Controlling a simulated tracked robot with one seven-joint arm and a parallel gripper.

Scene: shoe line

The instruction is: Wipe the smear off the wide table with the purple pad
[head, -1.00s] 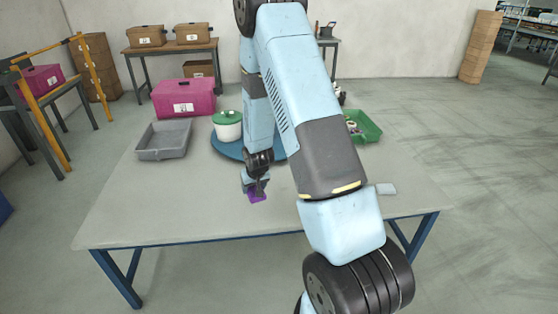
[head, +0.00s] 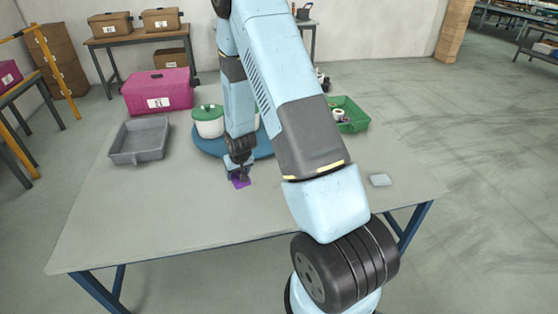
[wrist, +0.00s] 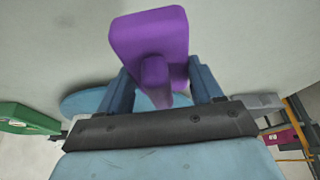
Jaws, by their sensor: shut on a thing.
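My gripper (head: 239,175) is shut on the purple pad (head: 241,182), low over the middle of the wide table (head: 170,215). In the wrist view the pad (wrist: 150,38) sits between the two blue fingers, gripped by its raised handle. I cannot tell whether the pad touches the table top. No smear shows clearly in either view; my arm covers part of the table.
Behind my gripper are a blue round disc (head: 208,145) and a white pot with a green lid (head: 208,120). A grey tray (head: 139,142) and magenta case (head: 158,91) stand left. The front left is clear.

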